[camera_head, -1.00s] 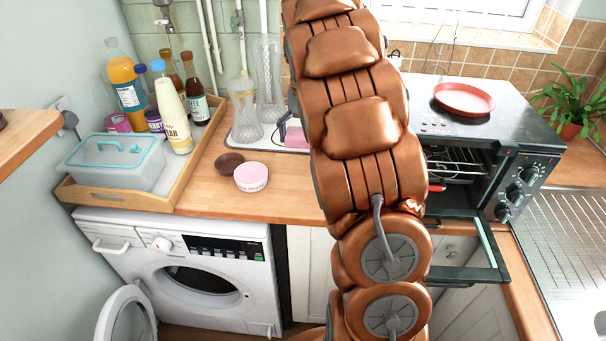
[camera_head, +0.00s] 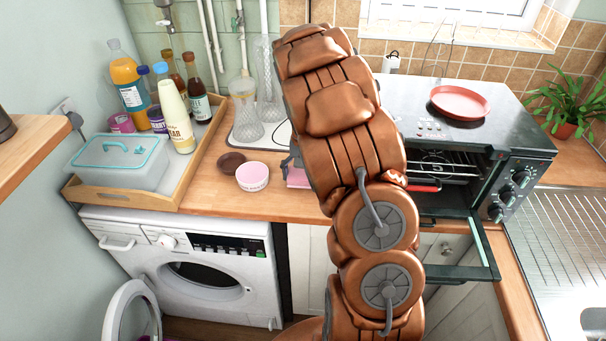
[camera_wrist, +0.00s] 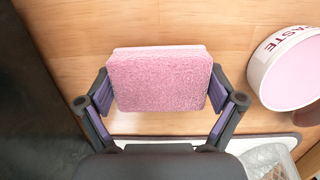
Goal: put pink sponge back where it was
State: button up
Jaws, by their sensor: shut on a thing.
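The pink sponge (camera_wrist: 158,80) is a rough-faced block between the two fingers of my gripper (camera_wrist: 160,88) in the wrist view. The fingers are shut on its two short sides. In the head view, part of the sponge (camera_head: 298,178) shows left of my arm, over the wooden worktop and in front of the white tray; my arm hides the rest. I cannot tell whether it touches the worktop.
A pink-and-white tub (camera_head: 252,177) and a brown bowl (camera_head: 231,163) stand left of the sponge. Glass vases (camera_head: 247,120) stand behind on the white tray (camera_head: 272,137). The oven (camera_head: 455,150) with its door open is right of my arm.

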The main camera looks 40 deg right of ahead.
jog(key=shift+f+b, duration=0.3)
jog(key=shift+f, duration=0.25)
jog(key=o, duration=0.9)
jog(key=shift+c, duration=0.2)
jog(key=shift+r, duration=0.2)
